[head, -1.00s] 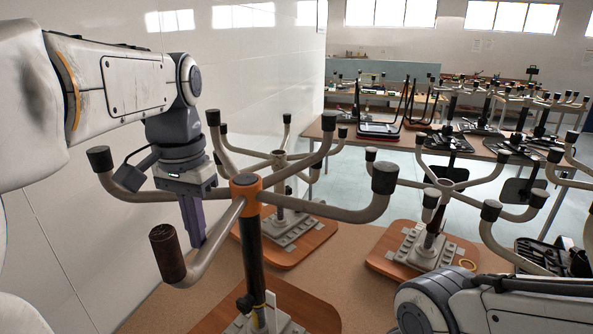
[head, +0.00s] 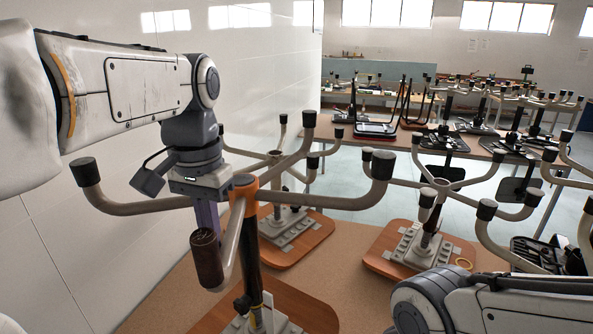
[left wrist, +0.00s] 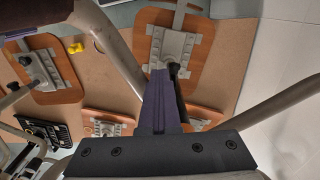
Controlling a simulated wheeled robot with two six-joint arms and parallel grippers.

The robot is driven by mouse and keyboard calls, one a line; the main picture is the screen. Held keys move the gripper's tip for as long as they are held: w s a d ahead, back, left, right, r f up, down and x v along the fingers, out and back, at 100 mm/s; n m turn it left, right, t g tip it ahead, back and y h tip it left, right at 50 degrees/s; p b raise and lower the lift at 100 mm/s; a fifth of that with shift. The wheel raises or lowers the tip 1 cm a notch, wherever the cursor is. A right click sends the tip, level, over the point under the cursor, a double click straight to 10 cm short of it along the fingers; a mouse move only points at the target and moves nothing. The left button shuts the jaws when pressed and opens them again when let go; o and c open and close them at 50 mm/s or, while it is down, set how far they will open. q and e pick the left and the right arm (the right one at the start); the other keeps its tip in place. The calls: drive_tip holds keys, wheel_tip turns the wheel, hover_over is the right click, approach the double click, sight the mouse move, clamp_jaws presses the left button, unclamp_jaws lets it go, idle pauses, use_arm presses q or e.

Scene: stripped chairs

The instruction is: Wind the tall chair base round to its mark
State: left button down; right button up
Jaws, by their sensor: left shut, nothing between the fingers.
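The tall chair base stands in front of me, with an orange hub (head: 243,183) on a dark post and pale curved arms with upturned ends. Most ends have black caps; the nearest has a brown cap (head: 207,258). My left gripper (head: 207,215) is shut and empty, fingers down between the arms, close beside the brown-capped arm. In the left wrist view its purple fingers (left wrist: 160,105) lie against or very near that pale arm (left wrist: 108,40); contact is uncertain. The brown cap partly hides the fingertips in the head view. I cannot make out the mark. My right gripper is out of view.
Other chair bases on wooden boards (head: 295,238) (head: 385,262) stand behind and to the right. A white wall (head: 60,230) is close on the left. A table with chair parts (head: 375,140) stands further back.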

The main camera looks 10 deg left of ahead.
sight(231, 238)
use_arm(q)
drive_tip(key=shift+d, duration=0.15)
drive_tip(key=shift+w+d, duration=0.15)
drive_tip(key=shift+d, duration=0.55)
drive_tip(key=shift+w+d, duration=0.15)
drive_tip(key=shift+d, duration=0.5)
drive_tip(key=shift+a, duration=0.1)
drive_tip(key=shift+s+a, duration=0.2)
drive_tip(key=shift+a, duration=0.4)
wheel_tip(231, 238, up, 16)
drive_tip(key=p, duration=1.5)
